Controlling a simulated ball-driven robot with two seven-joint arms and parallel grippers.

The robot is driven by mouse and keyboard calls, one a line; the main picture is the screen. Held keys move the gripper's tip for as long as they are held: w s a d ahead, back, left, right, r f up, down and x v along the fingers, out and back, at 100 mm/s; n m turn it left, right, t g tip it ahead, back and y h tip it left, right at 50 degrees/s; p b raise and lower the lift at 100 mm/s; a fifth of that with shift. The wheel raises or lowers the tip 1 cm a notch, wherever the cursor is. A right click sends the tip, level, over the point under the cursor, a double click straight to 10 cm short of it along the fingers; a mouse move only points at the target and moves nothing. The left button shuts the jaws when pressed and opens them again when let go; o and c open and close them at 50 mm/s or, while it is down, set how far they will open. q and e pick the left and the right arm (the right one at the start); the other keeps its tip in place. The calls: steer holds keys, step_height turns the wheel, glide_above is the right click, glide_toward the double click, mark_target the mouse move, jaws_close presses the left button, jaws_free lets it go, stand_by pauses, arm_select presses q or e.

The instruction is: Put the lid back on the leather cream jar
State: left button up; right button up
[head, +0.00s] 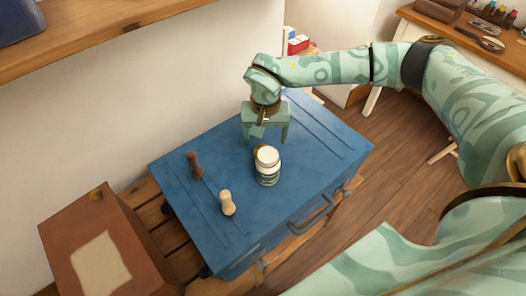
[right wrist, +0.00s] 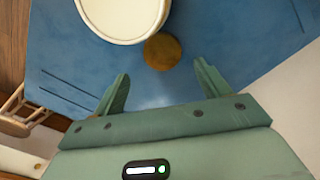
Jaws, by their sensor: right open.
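The leather cream jar (head: 267,175) stands upright on the blue case, with a pale, round top; in the right wrist view its pale top (right wrist: 125,12) is cut by the upper edge. A flat brown disc, apparently the lid (right wrist: 162,51), lies on the case close beside the jar. In the head view the lid (head: 259,149) is mostly hidden behind the jar. My right gripper (head: 264,138) is open and empty, pointing down behind the jar. In the right wrist view the lid lies just beyond the gap between its fingertips (right wrist: 161,72). My left gripper is out of view.
The blue case (head: 330,150) has a front handle (head: 312,213) and rests on a slatted wooden bench (head: 155,215). A dark brown peg-like piece (head: 195,166) and a pale wooden one (head: 227,204) stand left of the jar. A brown box (head: 65,235) is at lower left, a shelf (head: 130,30) above.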

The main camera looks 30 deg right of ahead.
mark_target(263, 146)
steer(key=f, duration=0.1)
steer(key=f+b, duration=0.1)
steer(key=f, duration=0.1)
steer(key=f+b, duration=0.1)
steer(key=shift+a+f, duration=0.3)
steer(key=shift+f, duration=0.1)
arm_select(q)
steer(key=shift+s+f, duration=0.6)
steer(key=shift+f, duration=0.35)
arm_select(e)
steer(key=shift+r, duration=0.15)
steer(key=c, duration=1)
